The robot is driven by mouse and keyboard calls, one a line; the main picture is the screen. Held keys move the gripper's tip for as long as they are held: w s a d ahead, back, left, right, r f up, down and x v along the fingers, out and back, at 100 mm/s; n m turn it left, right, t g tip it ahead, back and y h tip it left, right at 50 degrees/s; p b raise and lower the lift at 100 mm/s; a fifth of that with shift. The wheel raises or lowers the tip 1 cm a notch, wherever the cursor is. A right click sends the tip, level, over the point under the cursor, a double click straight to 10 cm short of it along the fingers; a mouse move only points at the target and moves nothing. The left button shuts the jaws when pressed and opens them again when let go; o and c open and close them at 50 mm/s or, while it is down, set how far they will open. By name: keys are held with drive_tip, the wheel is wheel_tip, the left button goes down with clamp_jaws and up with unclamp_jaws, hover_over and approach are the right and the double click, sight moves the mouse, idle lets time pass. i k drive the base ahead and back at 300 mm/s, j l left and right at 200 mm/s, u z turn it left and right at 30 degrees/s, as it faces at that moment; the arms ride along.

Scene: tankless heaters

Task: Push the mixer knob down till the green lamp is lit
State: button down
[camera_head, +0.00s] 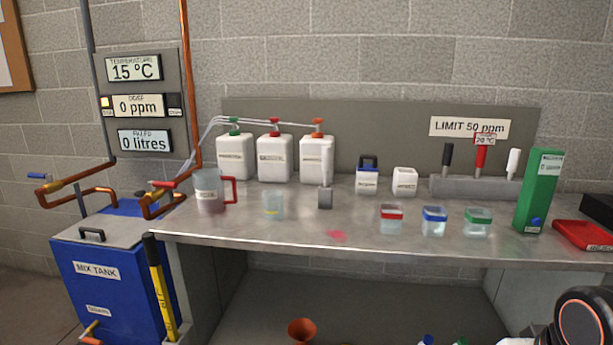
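I cannot tell for sure which thing is the mixer knob. A pale upright piece on a small grey block (325,199) stands mid-bench. A tall green box (539,190) at the right bears a small display and a blue knob (535,222). No lit green lamp shows. A small yellow light (105,102) glows on the wall panel (166,78), left of the "0 ppm" display. My gripper is not in view; only a black and orange round part of my arm shows at the lower right corner.
The steel bench (370,247) holds several white jugs, small lidded jars, a clear pitcher (209,190) and a red tray (582,236). A blue mix tank (110,270) with copper pipes stands at the left. The bench's front strip is mostly clear.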

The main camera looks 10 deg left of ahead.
sight(139, 193)
drive_tip(key=j+u, duration=0.2)
drive_tip(key=j, duration=0.2)
drive_tip(key=i+j+u, duration=0.15)
drive_tip(key=j, duration=0.25)
drive_tip(key=j+u, duration=0.2)
drive_tip(key=j, duration=0.25)
drive_tip(key=i+j+u, duration=0.2)
drive_tip(key=j, duration=0.15)
drive_tip(key=j+u, duration=0.2)
drive_tip(key=j, duration=0.2)
